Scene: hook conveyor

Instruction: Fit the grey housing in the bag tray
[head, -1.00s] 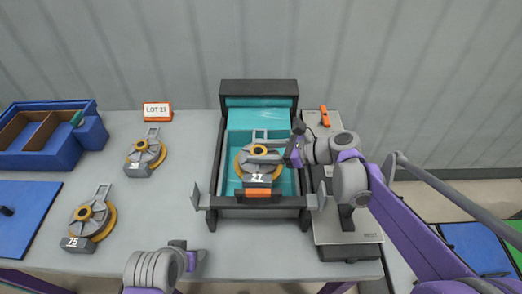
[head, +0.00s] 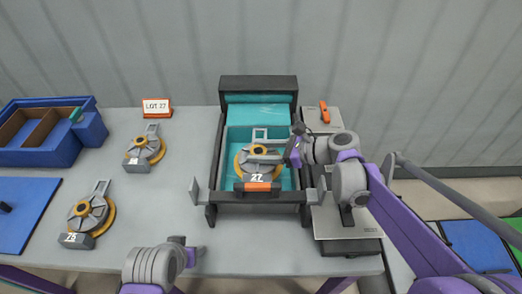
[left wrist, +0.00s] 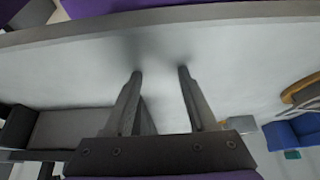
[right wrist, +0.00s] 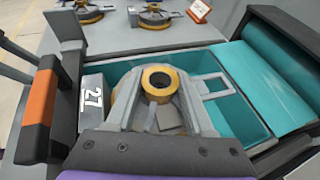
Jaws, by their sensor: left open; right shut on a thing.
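The grey housing marked 27 (head: 268,150), with a yellow ring and hub, sits inside the teal-lined bag tray (head: 232,134) in the black frame. In the right wrist view, the housing (right wrist: 212,86) lies in the tray (right wrist: 248,128), its number block beside the orange handle. My right gripper (head: 284,156) is shut on the housing from the right; its fingers reach around the yellow hub. Whether the housing rests on the tray floor is hard to tell. My left gripper (left wrist: 160,72) is open and empty, low over the table's front part.
Two similar housings (head: 145,150) (head: 92,214) lie on the table at left. A "LOT 27" sign (head: 157,108) stands behind them. A blue divided bin (head: 62,150) and blue mat (head: 28,208) are far left. A grey device with an orange handle (head: 324,112) stands right of the tray.

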